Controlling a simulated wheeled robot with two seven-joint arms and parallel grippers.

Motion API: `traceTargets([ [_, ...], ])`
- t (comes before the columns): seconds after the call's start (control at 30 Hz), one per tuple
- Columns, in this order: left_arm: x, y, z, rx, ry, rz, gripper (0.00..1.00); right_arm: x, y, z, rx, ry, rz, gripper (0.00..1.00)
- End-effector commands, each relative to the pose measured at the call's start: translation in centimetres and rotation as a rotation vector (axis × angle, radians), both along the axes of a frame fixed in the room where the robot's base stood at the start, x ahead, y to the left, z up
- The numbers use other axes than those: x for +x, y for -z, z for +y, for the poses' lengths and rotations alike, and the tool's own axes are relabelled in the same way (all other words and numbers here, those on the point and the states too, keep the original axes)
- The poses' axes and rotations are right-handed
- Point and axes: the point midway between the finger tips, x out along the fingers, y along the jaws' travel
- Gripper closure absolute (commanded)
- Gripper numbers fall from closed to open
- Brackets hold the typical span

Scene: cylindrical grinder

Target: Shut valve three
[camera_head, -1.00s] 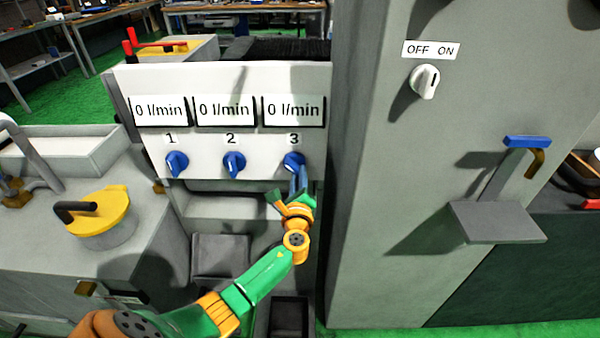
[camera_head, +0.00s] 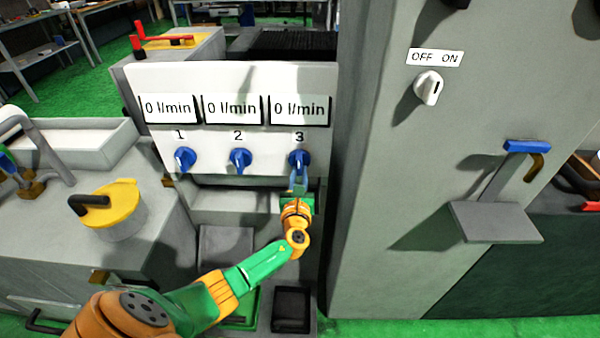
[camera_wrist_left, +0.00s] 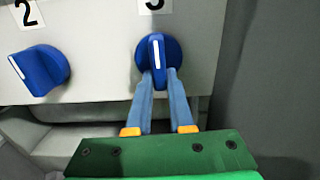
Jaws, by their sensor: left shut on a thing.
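Valve three is a blue knob (camera_head: 299,159) below the number 3 on the white panel. It also shows in the left wrist view (camera_wrist_left: 158,50), with its white mark pointing straight up. The display above it (camera_head: 299,110) reads 0 l/min. My left gripper (camera_head: 298,178) is at the knob from below. In the left wrist view its two blue fingers (camera_wrist_left: 158,82) are shut on the knob's grip bar, one on each side. My right gripper is not in view.
Blue knobs for valve one (camera_head: 185,160) and valve two (camera_head: 240,161) sit to the left, their displays also at 0 l/min. A grey cabinet (camera_head: 385,190) with a white OFF/ON switch (camera_head: 428,88) stands close on the right. A yellow lid (camera_head: 113,210) is at the left.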

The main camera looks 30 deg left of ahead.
Motion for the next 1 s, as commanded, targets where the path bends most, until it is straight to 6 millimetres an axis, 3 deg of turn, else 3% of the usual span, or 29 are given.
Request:
traceTargets([
  [0.6, 0.04, -0.36, 0.16, 0.041, -0.002, 0.016, 1.0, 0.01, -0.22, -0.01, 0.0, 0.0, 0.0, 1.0],
  [0.63, 0.04, -0.37, 0.16, 0.041, -0.002, 0.015, 0.77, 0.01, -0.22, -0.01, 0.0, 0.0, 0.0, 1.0],
  [0.73, 0.02, -0.31, 0.15, 0.039, -0.002, 0.016, 0.5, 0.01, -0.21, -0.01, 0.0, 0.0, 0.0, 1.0],
  [1.0, -0.04, -0.14, 0.08, 0.037, -0.001, 0.019, 0.5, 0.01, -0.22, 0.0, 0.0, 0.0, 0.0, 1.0],
])
